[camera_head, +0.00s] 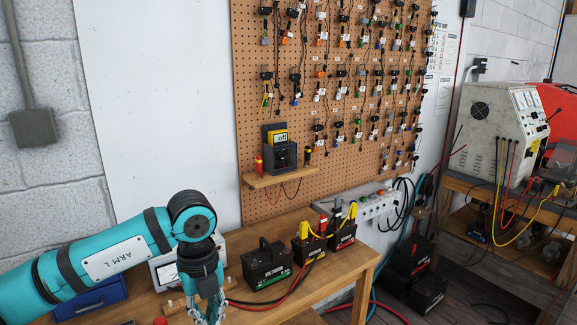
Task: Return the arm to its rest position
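My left gripper (209,311) points down over the front of the wooden bench (325,287). Its fingertips are cut off by the bottom edge, so I cannot tell how far apart they are or whether anything is between them. My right arm and gripper are not in view.
Several black batteries (267,268) stand on the bench right of my gripper, with red and black cables. A grey-white box (163,270) and a blue case (92,299) are behind my arm. A pegboard (262,110) with a small shelf (278,177) rises behind.

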